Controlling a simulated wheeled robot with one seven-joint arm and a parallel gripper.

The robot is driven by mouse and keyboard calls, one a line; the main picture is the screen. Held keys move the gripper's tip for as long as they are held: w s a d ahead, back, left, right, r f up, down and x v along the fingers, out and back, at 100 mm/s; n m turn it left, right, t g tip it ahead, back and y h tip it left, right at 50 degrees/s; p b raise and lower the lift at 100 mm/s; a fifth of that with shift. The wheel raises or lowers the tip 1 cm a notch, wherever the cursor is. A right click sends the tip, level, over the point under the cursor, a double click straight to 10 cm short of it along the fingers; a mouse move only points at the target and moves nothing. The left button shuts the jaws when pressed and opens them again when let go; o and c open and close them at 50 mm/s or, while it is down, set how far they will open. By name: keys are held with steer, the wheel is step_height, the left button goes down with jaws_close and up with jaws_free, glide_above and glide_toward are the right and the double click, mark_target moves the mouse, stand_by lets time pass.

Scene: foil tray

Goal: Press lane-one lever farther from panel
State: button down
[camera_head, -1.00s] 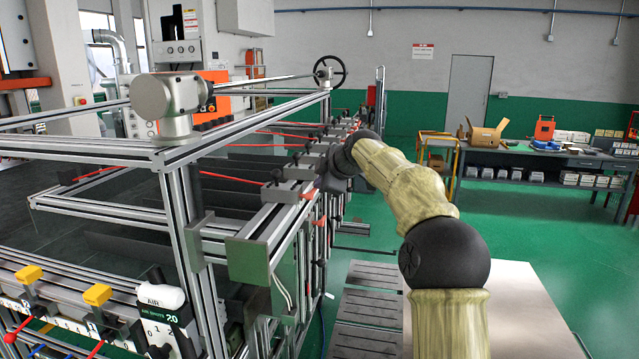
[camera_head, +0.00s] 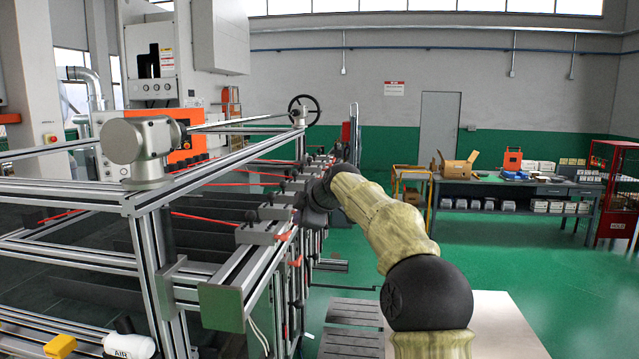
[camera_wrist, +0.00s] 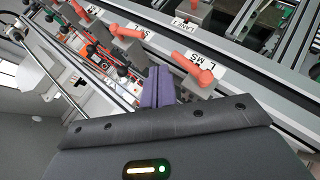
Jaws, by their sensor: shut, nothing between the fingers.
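In the wrist view my gripper (camera_wrist: 157,87) is shut and empty, its purple fingertips close together. An orange lever (camera_wrist: 192,68) beside a white label ending in "MS" lies just right of the fingertips; a small gap seems to show between them, but contact is hard to judge. A second orange lever (camera_wrist: 125,32) is up and left, beside another label. A third orange lever (camera_wrist: 80,10) is farther along the rail. A label that seems to read "LANE" (camera_wrist: 187,23) is on the upper rail; its number is unclear. In the head view my arm's far end reaches the machine's side and hides the fingers.
The machine's aluminium frame (camera_head: 150,265) fills the left of the head view, with a green end block (camera_head: 222,307) near its corner. Green floor (camera_head: 520,255) is open at right. A workbench (camera_head: 510,185) with boxes stands behind, and a red cage (camera_head: 612,190) is far right.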

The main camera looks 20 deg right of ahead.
steer(key=s+d+r+p, duration=0.1)
steer(key=d+r+p, duration=0.1)
steer(key=d+r, duration=0.4)
step_height(320, 180, up, 4)
steer(key=shift+s+f, duration=0.2)
steer(key=shift+s, duration=0.05)
steer(key=shift+d, duration=0.1)
steer(key=shift+f, duration=0.1)
steer(key=s+a+f+m+g+h+b, duration=0.1)
steer(key=s+a+f+m, duration=0.25)
steer(key=f, duration=0.45)
steer(key=s+a+f+m+g+b, duration=0.2)
steer(key=s+f, duration=0.2)
steer(key=f, duration=0.3)
steer(key=s+a+f+m+g+h+b, duration=0.1)
steer(key=s+a+f+m, duration=0.15)
steer(key=f, duration=0.55)
steer(key=s+f+m+g+b, duration=0.1)
steer(key=s+f+m, duration=0.3)
steer(key=s+f, duration=0.6)
steer(key=s+f+m+g+h+b, duration=0.1)
steer(key=s+f+m, duration=0.3)
steer(key=s+f, duration=0.7)
steer(key=s+g+b, duration=0.1)
steer(key=s, duration=0.7)
steer(key=shift+s+d+g+h+b, duration=0.15)
steer(key=shift+d+g+h+b, duration=0.15)
steer(key=shift+d+b, duration=0.1)
